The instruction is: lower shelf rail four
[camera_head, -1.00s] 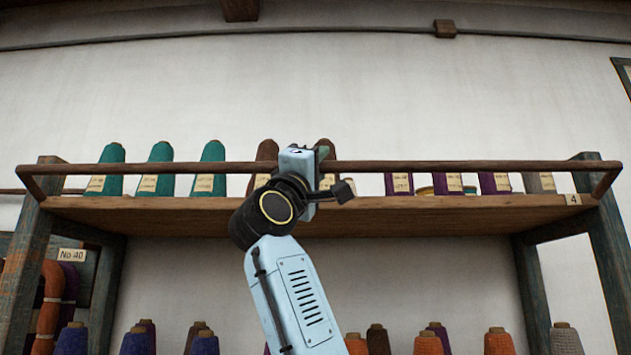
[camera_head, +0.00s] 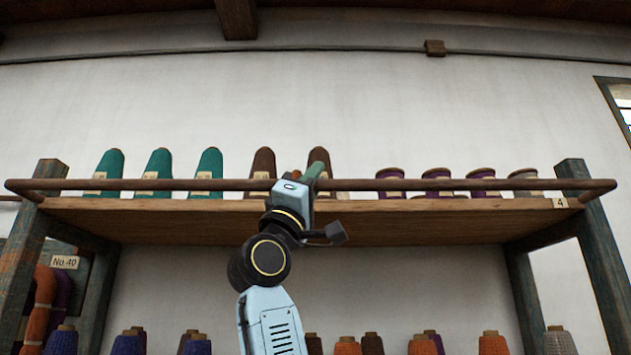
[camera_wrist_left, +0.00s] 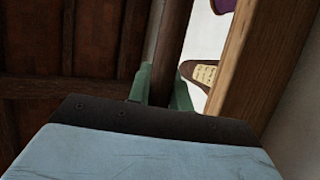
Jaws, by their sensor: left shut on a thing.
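The shelf rail (camera_head: 440,184) is a long dark wooden bar along the front of the upper shelf board (camera_head: 420,210). The board bears a small "4" tag (camera_head: 560,203) at its right end. The rail runs level, just above the board's front edge, with short end arms reaching back to the posts. My left gripper (camera_head: 317,172) is shut on the rail near its middle. In the left wrist view the rail (camera_wrist_left: 172,45) passes between the green fingers (camera_wrist_left: 162,88). The gripper hides a short stretch of rail. My right gripper is not in view.
Teal cones (camera_head: 158,170), brown cones (camera_head: 263,168) and purple spools (camera_head: 437,180) stand on the board behind the rail. More cones (camera_head: 345,345) stand below. A "No 40" tag (camera_head: 64,262) and hanging yarn are at left. Wooden posts (camera_head: 600,240) flank the shelf.

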